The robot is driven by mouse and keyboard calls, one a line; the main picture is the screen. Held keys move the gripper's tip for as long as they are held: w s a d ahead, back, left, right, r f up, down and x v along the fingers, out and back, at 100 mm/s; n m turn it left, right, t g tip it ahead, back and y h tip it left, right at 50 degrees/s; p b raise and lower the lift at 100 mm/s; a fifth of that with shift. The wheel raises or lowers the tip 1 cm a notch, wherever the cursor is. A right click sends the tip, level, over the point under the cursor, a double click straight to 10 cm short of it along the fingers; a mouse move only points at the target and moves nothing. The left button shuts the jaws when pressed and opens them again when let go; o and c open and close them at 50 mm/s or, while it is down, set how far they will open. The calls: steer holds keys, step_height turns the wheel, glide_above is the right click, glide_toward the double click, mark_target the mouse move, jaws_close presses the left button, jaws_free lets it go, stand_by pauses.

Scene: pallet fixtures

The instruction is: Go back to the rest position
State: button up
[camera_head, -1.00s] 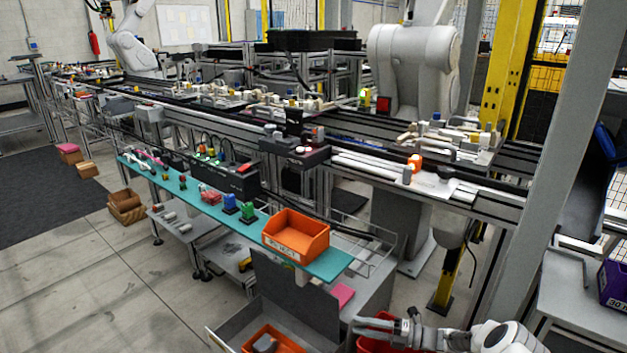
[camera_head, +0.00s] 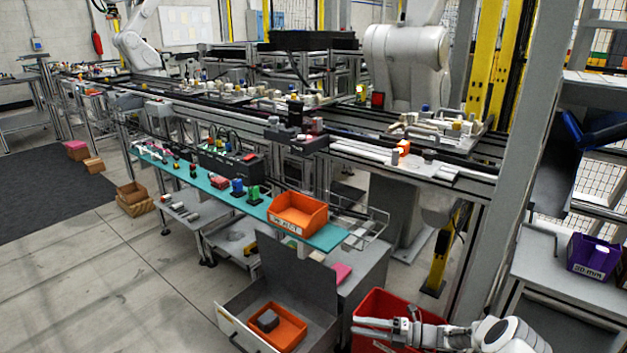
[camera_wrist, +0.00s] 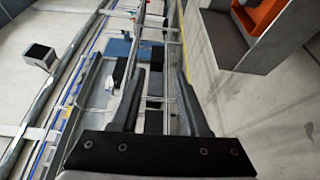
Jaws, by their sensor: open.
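My gripper (camera_head: 362,327) is at the lower right of the head view, at the end of my white arm, in front of and above a red bin (camera_head: 383,306). In the wrist view my gripper (camera_wrist: 158,85) shows two dark fingers spread apart with nothing between them. The floor and metal frames show beyond the fingers.
An open grey drawer (camera_head: 236,328) left of my gripper holds an orange bin (camera_head: 287,330) with a grey block. An orange bin (camera_head: 299,211) stands on the teal shelf (camera_head: 328,238). A purple bin (camera_head: 592,255) is at right.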

steer(key=s+a+r+n+g+h, duration=0.2)
steer(key=s+r+n+h, duration=0.1)
steer(key=r+n, duration=0.5)
steer(key=s+a+r+n+g+h, duration=0.1)
steer(key=s+r+n+g+h, duration=0.2)
steer(key=r+n, duration=0.5)
steer(key=s+a+r+n+g+h, duration=0.1)
steer(key=s+a+r+n+h, duration=0.25)
steer(key=r, duration=0.75)
steer(key=s+d+r+n+t+h, duration=0.35)
steer(key=s+r+n, duration=0.45)
steer(key=s, duration=0.4)
steer(key=s+d+r+n+t+h, duration=0.35)
steer(key=s+r+n, duration=0.25)
steer(key=s+n, duration=0.55)
step_height(320, 180, up, 26)
steer(key=p, duration=2.6)
steer(key=shift+a+f+m+h, duration=0.15)
steer(key=shift+m+h, duration=0.15)
steer(key=shift+h, duration=0.05)
steer(key=shift+a, duration=0.15)
